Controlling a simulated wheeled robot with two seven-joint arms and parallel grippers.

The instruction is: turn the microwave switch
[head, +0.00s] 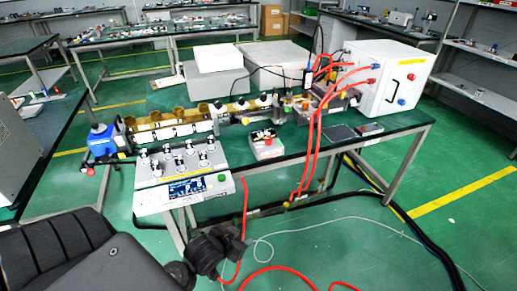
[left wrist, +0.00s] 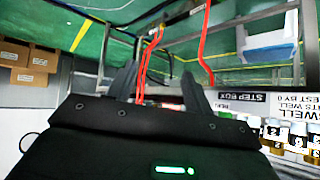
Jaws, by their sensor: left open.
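A white box (head: 393,78) with a black handle and red and blue knobs stands at the right end of the green-topped table; it may be the microwave generator. A white unit (head: 185,188) with a small screen, a green button and several black-and-silver parts on top sits at the table's front left. I cannot tell which part is the microwave switch. My left gripper (head: 218,250) is low in front of the table, below the white unit and apart from it. In the left wrist view, its two fingers (left wrist: 160,88) are spread and empty. My right gripper is not in view.
Red cables (head: 311,140) hang from the white box over the table's front edge to the floor. A small box with a red button (head: 267,146) sits mid-table. A blue device (head: 102,142) is at the left end. Green floor right of the table is mostly clear.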

